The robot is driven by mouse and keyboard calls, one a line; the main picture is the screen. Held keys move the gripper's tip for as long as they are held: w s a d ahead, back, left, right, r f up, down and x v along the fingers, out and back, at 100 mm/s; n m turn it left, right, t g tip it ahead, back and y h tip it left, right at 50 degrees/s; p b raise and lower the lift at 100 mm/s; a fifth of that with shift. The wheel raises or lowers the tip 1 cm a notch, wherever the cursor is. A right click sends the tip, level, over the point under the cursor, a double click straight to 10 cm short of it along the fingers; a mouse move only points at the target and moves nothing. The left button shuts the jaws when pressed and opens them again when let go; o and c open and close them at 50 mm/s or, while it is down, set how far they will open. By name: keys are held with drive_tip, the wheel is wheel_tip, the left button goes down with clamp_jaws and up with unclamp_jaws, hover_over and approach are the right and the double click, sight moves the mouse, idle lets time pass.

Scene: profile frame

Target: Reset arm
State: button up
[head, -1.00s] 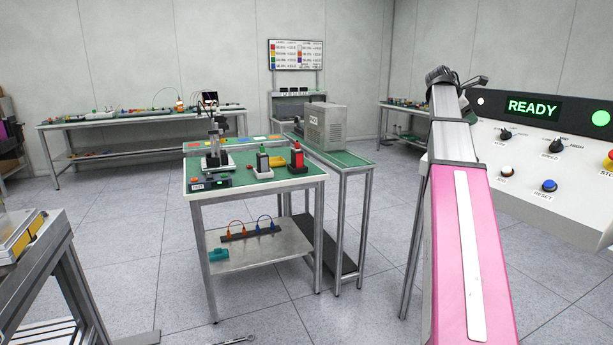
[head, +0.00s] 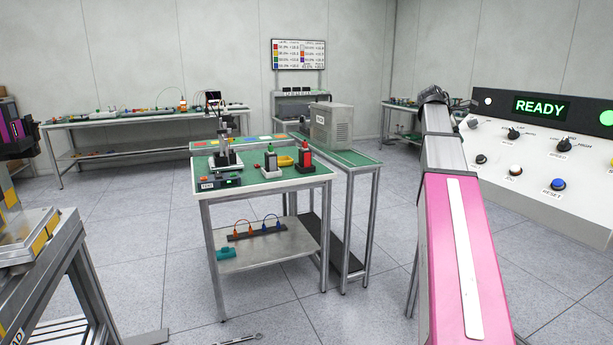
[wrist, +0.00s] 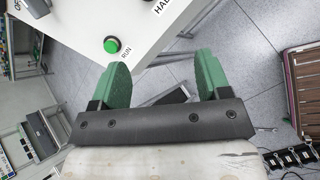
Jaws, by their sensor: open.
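My gripper (wrist: 165,82) shows in the wrist view with its two green fingers spread apart and nothing between them. A white control panel edge with a green RUN button (wrist: 111,45) lies beyond the left finger, apart from it. In the head view my pink and grey arm reaches up at the right, in front of the control panel (head: 520,170). The panel has a READY display (head: 540,107) and a blue RESET button (head: 558,184). The gripper itself cannot be made out in the head view.
A green-topped table (head: 255,183) with a test stand and red and black devices stands in the middle. A grey box (head: 333,127) sits on the bench behind it. A metal stand (head: 50,260) is at the left.

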drive_tip(key=s+a+f+m+y, duration=0.1)
drive_tip(key=s+a+f+m, duration=0.1)
drive_tip(key=a+f, duration=0.6)
drive_tip(key=s+a+f+m+y, duration=0.1)
drive_tip(key=a+f+m+y, duration=0.15)
drive_tip(key=f, duration=0.95)
drive_tip(key=s+a+f+m+y, duration=0.1)
drive_tip(key=s+a+f, duration=0.1)
drive_tip(key=a+f, duration=0.6)
drive_tip(key=s+a+f+m+g+y, duration=0.1)
drive_tip(key=s+a+f+m, duration=0.2)
drive_tip(key=s+a+f, duration=0.2)
drive_tip(key=s+a+f+m+y, duration=0.2)
drive_tip(key=s+a+f, duration=0.2)
drive_tip(key=s+f, duration=0.3)
drive_tip(key=s+a+f+m+g+y, duration=0.1)
drive_tip(key=s+a+f+m, duration=0.2)
drive_tip(key=f, duration=0.9)
drive_tip(key=s+a, duration=0.2)
drive_tip(key=s, duration=0.1)
drive_tip(key=shift+s+a+m+g, duration=0.3)
drive_tip(key=shift+s+m, duration=0.05)
drive_tip(key=shift+s, duration=0.05)
